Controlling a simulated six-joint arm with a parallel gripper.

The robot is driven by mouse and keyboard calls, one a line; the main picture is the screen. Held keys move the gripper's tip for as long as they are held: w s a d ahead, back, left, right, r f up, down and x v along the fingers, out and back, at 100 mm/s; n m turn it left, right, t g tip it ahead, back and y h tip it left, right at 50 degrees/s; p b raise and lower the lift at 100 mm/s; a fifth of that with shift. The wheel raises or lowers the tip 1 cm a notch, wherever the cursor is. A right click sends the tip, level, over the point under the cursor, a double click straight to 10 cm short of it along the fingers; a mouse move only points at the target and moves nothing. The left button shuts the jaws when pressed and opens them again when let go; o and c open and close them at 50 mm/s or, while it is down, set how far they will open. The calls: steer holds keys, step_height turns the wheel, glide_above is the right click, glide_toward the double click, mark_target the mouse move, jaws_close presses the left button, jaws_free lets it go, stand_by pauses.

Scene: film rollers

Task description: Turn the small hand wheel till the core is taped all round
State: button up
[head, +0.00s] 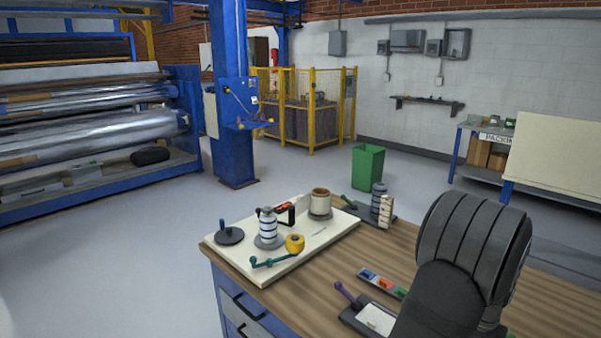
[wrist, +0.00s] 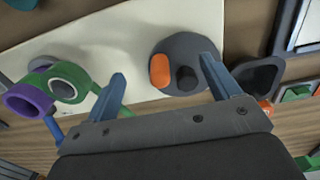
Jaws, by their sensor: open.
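In the head view a dark hand wheel (head: 229,236) with an upright blue knob lies at the left of a cream board. A brown core (head: 320,201) stands on a grey disc at the board's far right. A yellow tape roll (head: 295,243) sits near the board's middle, beside a white, blue-banded spool (head: 267,225). My gripper (wrist: 160,66) is open and empty in the wrist view. A grey disc (wrist: 184,46) with an orange knob shows past its fingertips, closer to the right finger; I cannot tell which head-view part this is. My arm hides the gripper in the head view.
A teal crank (head: 275,261) lies at the board's front edge. A stand with stacked grey discs (head: 379,190) is behind. A tray of coloured pieces (head: 382,283) and a purple-handled device (head: 347,294) are nearer my arm. In the wrist view, a green-and-purple part (wrist: 28,98) lies left.

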steer(key=shift+r, duration=2.7)
steer(key=shift+f, duration=3.55)
steer(key=shift+r, duration=0.1)
